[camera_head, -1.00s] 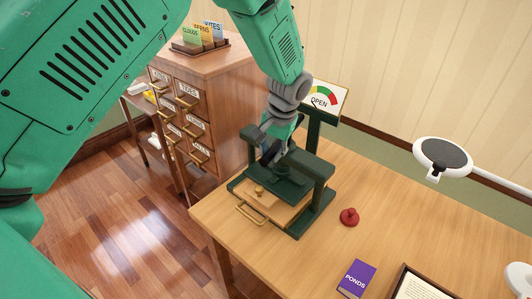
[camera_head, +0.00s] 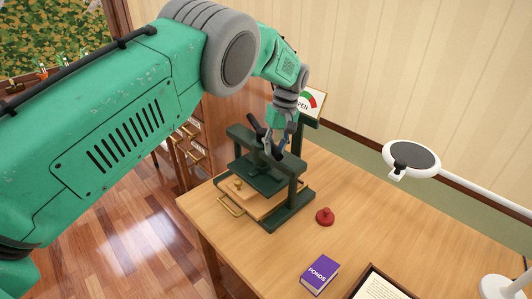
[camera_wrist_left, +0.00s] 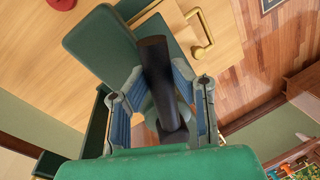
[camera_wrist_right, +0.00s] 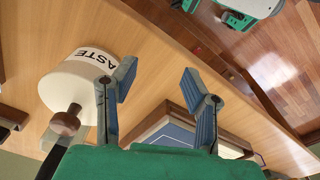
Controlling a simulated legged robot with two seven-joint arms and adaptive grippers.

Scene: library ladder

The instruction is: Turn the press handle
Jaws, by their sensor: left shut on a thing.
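The dark green press (camera_head: 298,190) stands on the wooden desk, with a flat plate (camera_head: 262,180) under its top beam. Its black handle (camera_wrist_left: 156,70) is a thick bar that runs lengthwise between my left gripper's fingers in the left wrist view. My left gripper (camera_head: 270,138) is above the press's top beam, shut on the handle, with a blue-padded finger on each side. The arm's wrist partly hides the gauge sign (camera_head: 313,101), which reads "OPEN" in part. My right gripper (camera_wrist_right: 158,78) shows only in its wrist view, open and empty.
A red knobbed piece (camera_head: 325,217), a purple "PONDS" book (camera_head: 320,274) and a lamp (camera_head: 411,158) are to the right. A white container (camera_wrist_right: 80,82) is near my right gripper.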

